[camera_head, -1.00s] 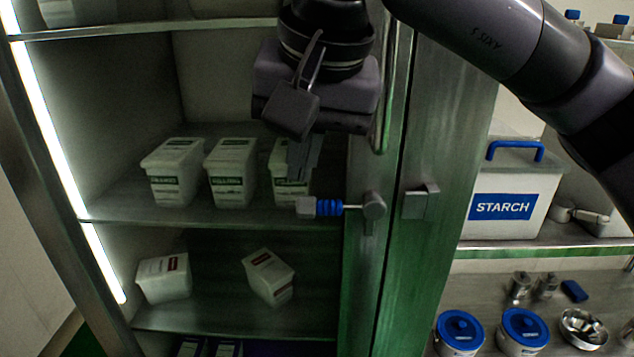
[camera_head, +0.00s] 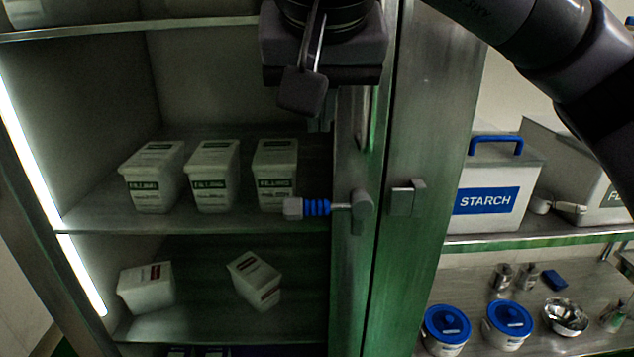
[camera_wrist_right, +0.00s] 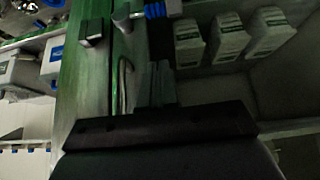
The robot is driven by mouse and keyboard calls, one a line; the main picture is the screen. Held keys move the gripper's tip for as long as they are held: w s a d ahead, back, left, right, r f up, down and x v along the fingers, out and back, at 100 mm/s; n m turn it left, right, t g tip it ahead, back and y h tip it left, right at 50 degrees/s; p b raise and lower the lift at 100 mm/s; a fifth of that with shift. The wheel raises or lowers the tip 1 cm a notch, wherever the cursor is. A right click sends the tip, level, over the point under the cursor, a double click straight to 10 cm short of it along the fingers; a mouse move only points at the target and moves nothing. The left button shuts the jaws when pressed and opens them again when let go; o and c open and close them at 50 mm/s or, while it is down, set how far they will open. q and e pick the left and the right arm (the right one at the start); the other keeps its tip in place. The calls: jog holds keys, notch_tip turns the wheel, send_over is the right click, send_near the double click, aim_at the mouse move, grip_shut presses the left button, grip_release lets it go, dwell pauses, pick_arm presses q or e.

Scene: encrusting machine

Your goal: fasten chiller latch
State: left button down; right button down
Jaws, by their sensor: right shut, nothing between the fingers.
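The chiller latch has a lever with a blue ribbed grip (camera_head: 316,207) on a round pivot (camera_head: 362,204) at the chiller's door edge. The lever lies roughly level and points left, away from the square metal catch (camera_head: 405,198) on the frame to the right. In the right wrist view the blue grip (camera_wrist_right: 155,10) shows at the top edge, with the catch (camera_wrist_right: 92,30) to its left. My right gripper (camera_head: 324,122) is above the lever, apart from it, shut and empty; its fingers (camera_wrist_right: 155,82) show in the wrist view. My left gripper is not in view.
White filling tubs (camera_head: 211,177) stand on the chiller shelf behind the lever; two more tubs (camera_head: 146,288) are on the shelf below. A vertical bar handle (camera_head: 368,120) is close to the right gripper. A starch bin (camera_head: 487,200) and blue-lidded pots (camera_head: 445,327) are on the right.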

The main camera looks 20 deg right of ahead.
send_over(316, 207)
jog(key=f, duration=0.7)
jog(key=shift+w+d+f, duration=0.1)
jog(key=shift+w+d, duration=0.05)
jog(key=shift+w, duration=0.15)
jog(key=shift+s+f, duration=0.2)
jog(key=shift+f, duration=0.9)
jog(key=shift+s+f, duration=0.15)
jog(key=shift+f, duration=0.65)
